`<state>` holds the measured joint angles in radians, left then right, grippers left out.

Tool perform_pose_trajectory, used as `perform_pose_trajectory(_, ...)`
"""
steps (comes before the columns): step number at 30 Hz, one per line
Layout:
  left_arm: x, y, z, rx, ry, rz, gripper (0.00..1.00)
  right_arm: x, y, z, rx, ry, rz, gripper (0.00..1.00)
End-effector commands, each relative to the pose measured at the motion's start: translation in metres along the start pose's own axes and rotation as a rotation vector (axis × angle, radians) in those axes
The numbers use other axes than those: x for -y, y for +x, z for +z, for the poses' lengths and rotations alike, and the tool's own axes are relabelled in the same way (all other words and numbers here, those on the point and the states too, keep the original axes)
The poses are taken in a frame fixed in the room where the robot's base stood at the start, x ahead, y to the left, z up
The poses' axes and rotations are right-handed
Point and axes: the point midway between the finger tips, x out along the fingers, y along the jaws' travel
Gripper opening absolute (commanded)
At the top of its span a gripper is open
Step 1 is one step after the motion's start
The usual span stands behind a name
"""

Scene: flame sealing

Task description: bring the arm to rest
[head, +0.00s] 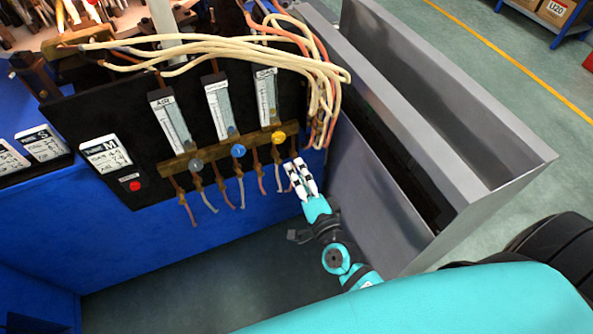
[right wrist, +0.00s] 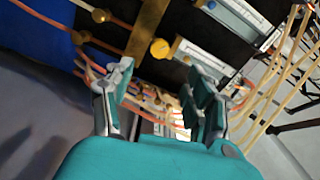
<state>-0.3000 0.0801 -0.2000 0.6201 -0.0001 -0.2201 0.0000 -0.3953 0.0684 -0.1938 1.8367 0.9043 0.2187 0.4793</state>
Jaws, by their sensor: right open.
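My right gripper (head: 301,178) is in the head view, in front of the lower right part of a black gas panel (head: 135,120). Its two white fingers point up toward the brass manifold (head: 225,150) with the yellow knob (head: 278,136). In the right wrist view the same gripper (right wrist: 165,100) shows its fingers spread apart, with nothing held between them. The yellow knob (right wrist: 160,48) lies beyond the fingertips there, apart from them. My left gripper is not in view.
Grey metal walls (head: 400,110) of a bin stand close to the right of my arm. Cream hoses (head: 200,45) loop over the panel, and thin tubes hang below the manifold. A blue cabinet (head: 110,240) is at the left. Open floor (head: 210,270) lies below the panel.

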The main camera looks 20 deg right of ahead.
Motion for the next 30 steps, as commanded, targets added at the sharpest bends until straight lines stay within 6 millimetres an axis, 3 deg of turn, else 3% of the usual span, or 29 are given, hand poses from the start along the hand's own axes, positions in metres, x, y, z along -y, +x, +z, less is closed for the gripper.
perform_pose_trajectory(11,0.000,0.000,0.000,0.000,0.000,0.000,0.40,-0.001,0.000,0.000,0.001,-0.001,0.001,0.56)
perform_pose_trajectory(14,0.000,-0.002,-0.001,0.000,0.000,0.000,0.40,-0.012,-0.001,0.004,0.015,-0.031,0.026,0.56)
perform_pose_trajectory(17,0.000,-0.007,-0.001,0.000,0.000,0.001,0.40,-0.047,-0.006,0.016,0.067,-0.132,0.101,0.56)
perform_pose_trajectory(20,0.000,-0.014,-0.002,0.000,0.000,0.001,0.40,-0.106,-0.023,0.034,0.165,-0.299,0.222,0.56)
perform_pose_trajectory(23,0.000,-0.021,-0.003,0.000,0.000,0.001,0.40,-0.175,-0.055,0.049,0.300,-0.487,0.359,0.56)
perform_pose_trajectory(26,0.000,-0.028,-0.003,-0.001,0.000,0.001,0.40,-0.238,-0.099,0.059,0.452,-0.661,0.487,0.56)
perform_pose_trajectory(30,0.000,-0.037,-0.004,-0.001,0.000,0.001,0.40,-0.313,-0.175,0.062,0.691,-0.878,0.648,0.56)
